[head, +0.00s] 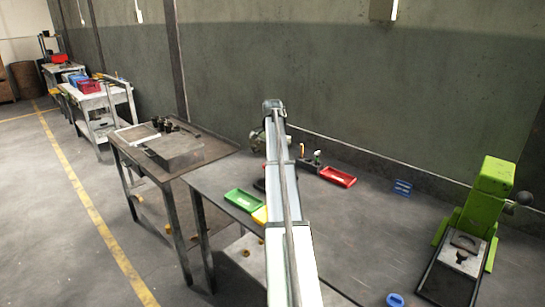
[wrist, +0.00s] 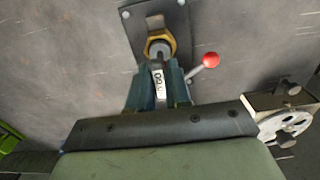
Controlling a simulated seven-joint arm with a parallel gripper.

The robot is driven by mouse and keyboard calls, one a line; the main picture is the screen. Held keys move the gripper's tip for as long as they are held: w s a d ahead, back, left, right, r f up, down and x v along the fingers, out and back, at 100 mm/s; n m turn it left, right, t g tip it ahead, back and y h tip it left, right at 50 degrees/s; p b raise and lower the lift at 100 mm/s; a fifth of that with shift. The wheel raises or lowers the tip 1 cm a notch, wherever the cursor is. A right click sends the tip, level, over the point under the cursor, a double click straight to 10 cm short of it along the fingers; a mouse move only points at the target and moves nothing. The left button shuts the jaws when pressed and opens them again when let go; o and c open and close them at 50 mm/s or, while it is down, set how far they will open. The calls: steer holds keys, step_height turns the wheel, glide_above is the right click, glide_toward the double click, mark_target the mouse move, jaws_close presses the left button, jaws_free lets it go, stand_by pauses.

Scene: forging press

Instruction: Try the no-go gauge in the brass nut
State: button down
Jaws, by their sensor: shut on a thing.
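In the wrist view my gripper (wrist: 158,75) is shut on a slim gauge (wrist: 159,86), whose pale handle with dark lettering shows between the dark blue fingers. The lettering is partly covered; I make out something like "GO". The brass nut (wrist: 148,44) is a gold-coloured ring just beyond the fingertips, on a dark plate (wrist: 130,25). A round grey end of the gauge (wrist: 160,48) shows within the ring's outline. I cannot tell whether it is inside the nut or just over it. In the head view my arm hides the gripper, gauge and nut.
A lever with a red ball knob (wrist: 210,59) stands close right of my fingers. A grey wheel (wrist: 284,124) is at lower right. On the bench are a green tray (head: 245,200), red tray (head: 338,176), blue rack (head: 402,187) and green press (head: 482,205). Bench right of my arm is mostly clear.

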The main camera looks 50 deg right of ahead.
steer(key=shift+f, duration=0.75)
stand_by(0.4)
steer(key=shift+r, duration=1.8)
stand_by(0.6)
steer(key=shift+r, duration=1.9)
